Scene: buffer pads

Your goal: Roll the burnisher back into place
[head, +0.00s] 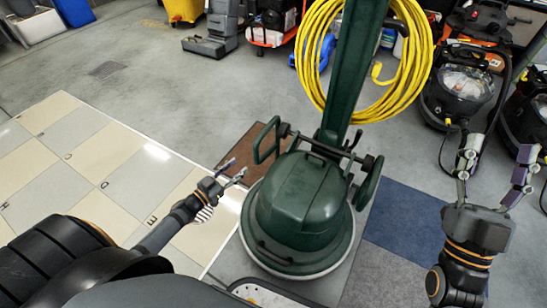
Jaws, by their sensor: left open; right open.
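The burnisher (302,205) is a dark green floor machine with a round skirted base and a tall green handle post (350,70). A coiled yellow cord (414,50) hangs on the post. My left gripper (234,170) is open and empty, just left of the burnisher's body, near its left wheel frame (265,140). My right gripper (498,155) is open and empty, well to the right of the burnisher. The burnisher's underside is hidden.
A brown pad (240,150) lies behind left and a blue pad (405,220) to the right. Pale lettered tiles (110,145) cover the left floor. Vacuum machines (460,85) stand at the back right, and a yellow bucket (185,10) at the back. Grey floor between is clear.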

